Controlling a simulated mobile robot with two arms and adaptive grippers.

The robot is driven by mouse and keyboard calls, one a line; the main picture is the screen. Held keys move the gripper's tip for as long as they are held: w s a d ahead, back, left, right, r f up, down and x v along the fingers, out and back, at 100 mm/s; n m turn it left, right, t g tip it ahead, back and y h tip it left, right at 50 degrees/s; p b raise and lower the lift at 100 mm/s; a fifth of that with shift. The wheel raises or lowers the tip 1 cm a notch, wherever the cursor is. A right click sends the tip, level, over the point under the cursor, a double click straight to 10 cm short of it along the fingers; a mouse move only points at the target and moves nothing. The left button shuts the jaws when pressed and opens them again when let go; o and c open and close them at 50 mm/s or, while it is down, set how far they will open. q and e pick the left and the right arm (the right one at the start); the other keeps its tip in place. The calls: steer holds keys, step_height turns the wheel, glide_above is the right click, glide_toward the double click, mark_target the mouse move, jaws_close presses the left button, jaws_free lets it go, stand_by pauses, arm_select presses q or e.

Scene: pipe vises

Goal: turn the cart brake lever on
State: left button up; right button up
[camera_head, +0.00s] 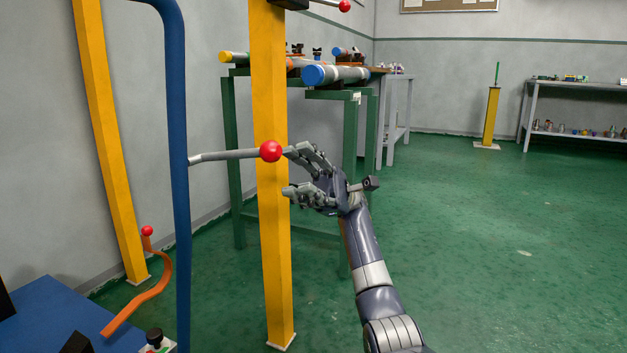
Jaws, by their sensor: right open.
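A blue cart shows at the lower left, with its flat blue deck (45,325) and an upright blue tube handle (180,200). A curved orange lever (153,291) with a red ball knob (147,231) rises at the cart's deck; it looks like a brake lever. A grey rod (225,155) with a larger red ball (271,151) runs right from beside the blue tube; I cannot tell what it is fixed to. My right gripper (288,171) is open, its fingers just right of the larger ball; contact is unclear. My left gripper is out of view.
A yellow post (272,240) stands by my right gripper, another yellow post (105,140) near the left wall. A green bench (233,130) holding pipes is behind. A grey shelf (575,86) stands far right. The green floor (480,250) at right is clear.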

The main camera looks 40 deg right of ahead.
steer(key=shift+v, duration=2.35)
